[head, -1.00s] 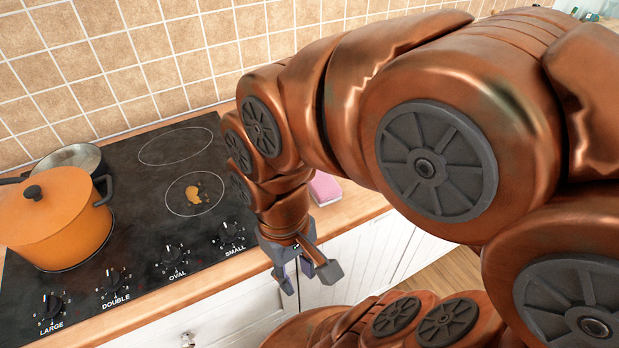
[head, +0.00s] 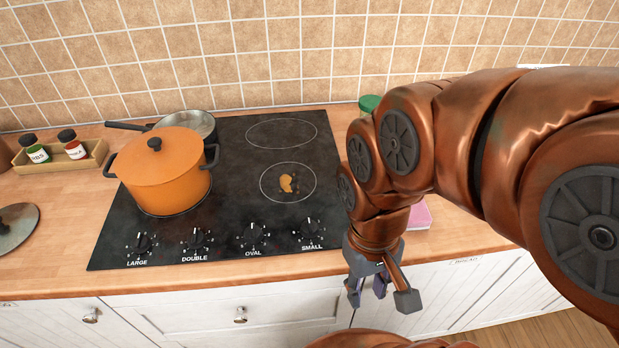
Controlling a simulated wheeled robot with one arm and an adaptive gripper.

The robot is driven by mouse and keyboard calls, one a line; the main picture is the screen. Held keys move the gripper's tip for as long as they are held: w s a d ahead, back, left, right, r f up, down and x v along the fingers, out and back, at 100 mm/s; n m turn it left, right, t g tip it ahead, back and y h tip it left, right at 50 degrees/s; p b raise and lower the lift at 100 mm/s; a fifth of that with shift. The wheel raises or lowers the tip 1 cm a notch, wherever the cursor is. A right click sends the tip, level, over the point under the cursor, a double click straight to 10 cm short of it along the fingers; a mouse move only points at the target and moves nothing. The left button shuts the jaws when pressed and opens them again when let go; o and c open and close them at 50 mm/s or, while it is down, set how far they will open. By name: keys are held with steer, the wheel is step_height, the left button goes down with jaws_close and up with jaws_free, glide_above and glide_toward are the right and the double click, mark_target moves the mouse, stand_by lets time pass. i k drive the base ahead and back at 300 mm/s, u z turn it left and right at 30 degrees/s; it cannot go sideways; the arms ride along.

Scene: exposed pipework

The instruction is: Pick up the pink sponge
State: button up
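The pink sponge (head: 420,215) lies on the wooden counter to the right of the black hob. Its left part is hidden behind my arm. My gripper (head: 380,295) points down in front of the counter's front edge, before the white cabinet fronts. It is nearer to the camera than the sponge and apart from it. Its fingers look spread, with nothing seen between them.
An orange pot (head: 163,178) and a grey pan (head: 190,125) stand on the hob (head: 235,215), which has a brown spill (head: 287,184). A spice rack (head: 60,155) and a lid (head: 17,226) are at left. A green-topped jar (head: 369,104) stands behind my arm. Bare counter (head: 460,228) lies right of the sponge.

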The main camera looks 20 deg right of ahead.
mark_target(420, 219)
steer(key=z, duration=0.55)
steer(key=k, duration=1.3)
steer(key=u, duration=0.2)
steer(key=i, duration=0.9)
steer(key=u, duration=0.1)
